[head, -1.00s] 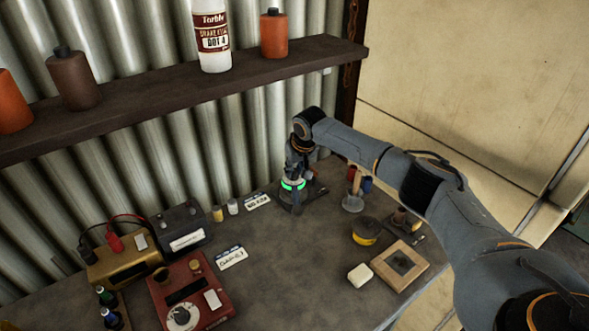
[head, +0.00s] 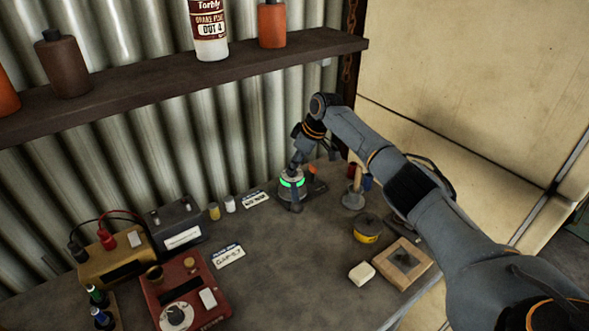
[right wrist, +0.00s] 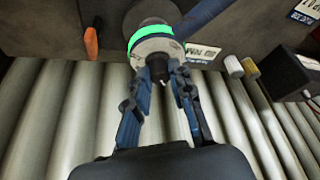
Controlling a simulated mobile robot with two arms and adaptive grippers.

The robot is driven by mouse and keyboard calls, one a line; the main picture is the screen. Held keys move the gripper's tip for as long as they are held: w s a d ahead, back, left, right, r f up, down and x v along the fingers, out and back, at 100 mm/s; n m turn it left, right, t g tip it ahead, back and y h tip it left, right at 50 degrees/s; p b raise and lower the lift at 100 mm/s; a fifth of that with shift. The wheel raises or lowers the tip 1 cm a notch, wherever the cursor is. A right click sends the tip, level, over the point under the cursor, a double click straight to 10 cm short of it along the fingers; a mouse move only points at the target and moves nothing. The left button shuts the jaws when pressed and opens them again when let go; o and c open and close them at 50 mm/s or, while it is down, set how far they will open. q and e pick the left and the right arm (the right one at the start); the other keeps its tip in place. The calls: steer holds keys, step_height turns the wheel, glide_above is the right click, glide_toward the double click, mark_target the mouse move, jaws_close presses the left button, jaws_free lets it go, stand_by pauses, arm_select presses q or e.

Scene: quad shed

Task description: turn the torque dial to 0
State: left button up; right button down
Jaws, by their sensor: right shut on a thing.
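A round grey device with a glowing green ring (head: 292,184) stands on the workbench near the corrugated wall. In the right wrist view its grey face and green ring (right wrist: 150,38) show close up, with a dark knob (right wrist: 157,66) at the centre. My right gripper (right wrist: 162,78) is shut on this knob, one finger on each side. In the head view the right gripper (head: 297,170) is tilted over the device and partly covers it. Any dial markings are too small to read. My left gripper is not in view.
A screwdriver-like orange handle (right wrist: 91,42) lies beside the device. Small jars (head: 230,204) and a label card (head: 256,199) lie left of it. A yellow tin (head: 367,230), white block (head: 361,274) and wooden frame (head: 404,265) lie right. A shelf (head: 180,88) hangs above.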

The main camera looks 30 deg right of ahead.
steer(key=shift+n, duration=0.4)
steer(key=c, duration=1.2)
jaws_free()
steer(key=shift+o, duration=0.2)
steer(key=v, duration=1.2)
steer(key=shift+w+d, duration=0.1)
